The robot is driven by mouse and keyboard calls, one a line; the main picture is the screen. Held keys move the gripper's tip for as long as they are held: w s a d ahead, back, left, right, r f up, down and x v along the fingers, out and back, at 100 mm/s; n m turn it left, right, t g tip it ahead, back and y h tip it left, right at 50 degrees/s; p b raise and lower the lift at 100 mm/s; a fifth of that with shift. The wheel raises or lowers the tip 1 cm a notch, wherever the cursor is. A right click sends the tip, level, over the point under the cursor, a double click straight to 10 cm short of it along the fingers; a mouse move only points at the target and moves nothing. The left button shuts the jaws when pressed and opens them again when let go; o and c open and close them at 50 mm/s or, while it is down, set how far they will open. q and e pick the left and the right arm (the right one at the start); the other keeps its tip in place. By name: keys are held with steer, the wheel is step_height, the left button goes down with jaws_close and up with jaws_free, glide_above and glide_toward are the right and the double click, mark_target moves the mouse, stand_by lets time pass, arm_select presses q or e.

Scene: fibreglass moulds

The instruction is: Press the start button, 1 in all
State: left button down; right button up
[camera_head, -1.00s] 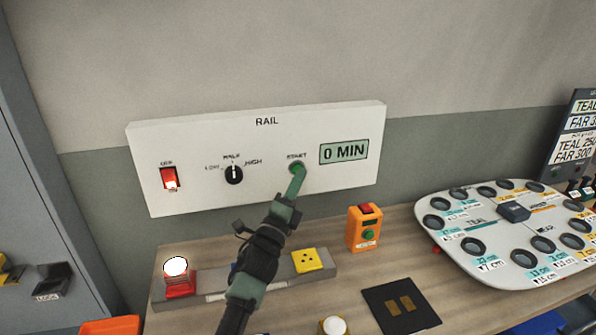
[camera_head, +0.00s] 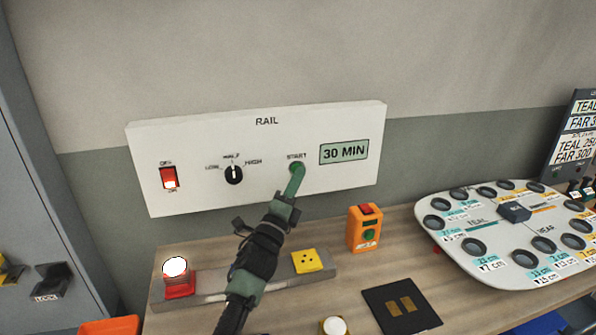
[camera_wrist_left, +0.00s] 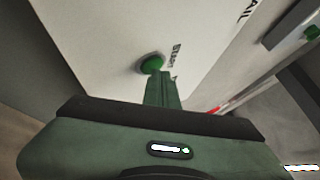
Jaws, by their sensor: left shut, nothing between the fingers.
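The white RAIL panel (camera_head: 215,145) stands upright against the wall. Its green START button is mostly hidden behind my left gripper (camera_head: 298,170) in the head view. In the left wrist view the round green START button (camera_wrist_left: 152,64) shows just beyond the tips of my left gripper (camera_wrist_left: 158,76). The fingers are shut with nothing between them, and the tips are at the button; whether they touch it is hard to tell. The display (camera_head: 344,152) reads 30 MIN. My right gripper is not in view.
The panel also has a red rocker switch (camera_head: 169,178) and a dial (camera_head: 233,175). Below on the bench are a red-based lamp (camera_head: 178,278), a yellow socket block (camera_head: 306,260), an orange box (camera_head: 364,229) and a white board with round holes (camera_head: 500,272). A dark pad (camera_head: 383,297) lies in front.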

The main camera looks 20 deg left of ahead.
arm_select(q)
steer(key=shift+s, duration=0.15)
steer(key=shift+s+d, duration=0.4)
steer(key=shift+s, duration=0.15)
steer(key=shift+s+d+p, duration=0.35)
steer(key=shift+s+d, duration=0.35)
steer(key=shift+s, duration=0.35)
steer(key=shift+s+d+p, duration=0.3)
steer(key=shift+s+d, duration=0.4)
steer(key=shift+s, duration=0.35)
